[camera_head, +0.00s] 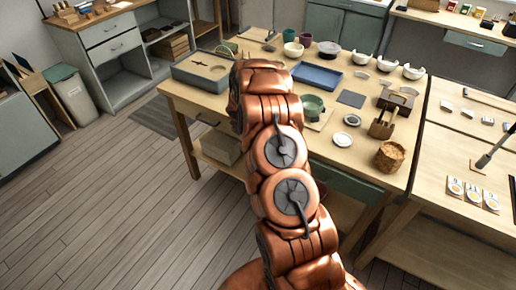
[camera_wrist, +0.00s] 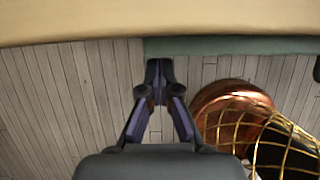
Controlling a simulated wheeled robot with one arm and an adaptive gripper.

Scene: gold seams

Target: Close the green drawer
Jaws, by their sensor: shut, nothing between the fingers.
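The green drawer (camera_head: 348,187) is in the front of the wooden worktable (camera_head: 362,152), under the tabletop and right of my arm in the head view. My arm hides its left part. In the wrist view the green drawer (camera_wrist: 225,46) shows as a narrow strip along the tabletop edge; how far it stands out is hard to tell. My gripper (camera_wrist: 160,66) is shut and empty, with its fingertips just below the left end of that strip in the picture. I cannot tell whether they touch it. In the head view my gripper is hidden behind my arm.
Bowls, a blue tray (camera_head: 317,76), a grey box (camera_head: 203,70) and a woven basket (camera_head: 390,155) stand on the worktable. A second table (camera_head: 450,165) adjoins at right. The wooden floor (camera_head: 110,200) at left is clear. A bin (camera_head: 73,98) stands farther back.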

